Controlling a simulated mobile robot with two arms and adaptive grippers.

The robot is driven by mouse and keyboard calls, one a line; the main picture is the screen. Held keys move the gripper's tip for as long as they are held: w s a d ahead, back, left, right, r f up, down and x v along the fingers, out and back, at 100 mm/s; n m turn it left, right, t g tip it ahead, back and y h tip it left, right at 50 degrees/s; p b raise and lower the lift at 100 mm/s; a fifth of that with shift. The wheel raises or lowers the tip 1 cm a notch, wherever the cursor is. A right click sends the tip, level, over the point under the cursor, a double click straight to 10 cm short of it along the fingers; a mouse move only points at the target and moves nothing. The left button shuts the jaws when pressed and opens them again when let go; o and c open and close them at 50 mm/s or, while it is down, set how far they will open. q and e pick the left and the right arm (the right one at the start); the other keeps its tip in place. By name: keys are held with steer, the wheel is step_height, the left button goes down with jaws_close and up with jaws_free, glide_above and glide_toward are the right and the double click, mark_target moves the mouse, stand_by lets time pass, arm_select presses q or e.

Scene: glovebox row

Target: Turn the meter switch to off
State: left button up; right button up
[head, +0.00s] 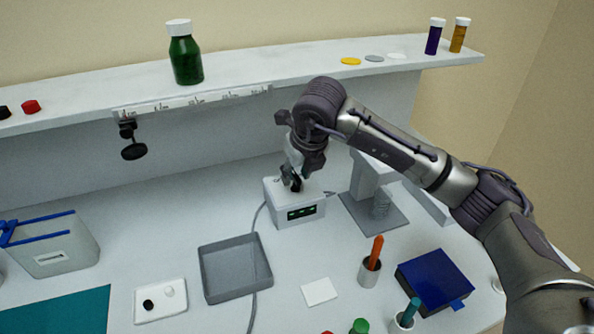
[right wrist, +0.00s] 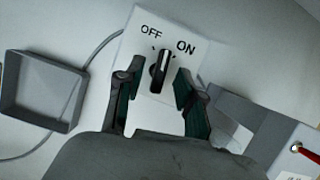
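The meter (head: 295,207) is a white box with a dark green display on its front, on the bench in the middle of the head view. In the right wrist view its white top (right wrist: 150,118) carries the labels OFF and ON. The black switch knob (right wrist: 160,72) has a white line and points roughly between the two labels. My right gripper (right wrist: 153,90) is open, with a finger on each side of the knob and visible gaps to it. In the head view the right gripper (head: 291,181) hides most of the knob. My left gripper is in neither view.
A grey tray (head: 236,268) stands left of the meter, with a cable running beside it. A stand with a grey base (head: 372,220) is close on the right. A cup (head: 369,272) with an orange handle and a blue box (head: 434,280) stand in front. A shelf (head: 240,75) overhangs behind.

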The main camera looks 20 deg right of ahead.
jaws_close()
steer(key=shift+w+d+f+n+y+b, duration=0.1)
steer(key=shift+f+n+y+b, duration=0.1)
steer(key=shift+n+b, duration=0.35)
steer(key=shift+d+f+n+y+b, duration=0.1)
steer(key=shift+n+y+b, duration=0.2)
steer(key=shift+b, duration=0.4)
steer(key=shift+r+n+b, duration=0.1)
steer(key=shift+n+b, duration=0.2)
steer(key=shift+n, duration=0.35)
steer(key=shift+r+n+g+y, duration=0.25)
steer(key=shift+n+y, duration=0.25)
steer(key=shift+n, duration=0.4)
jaws_free()
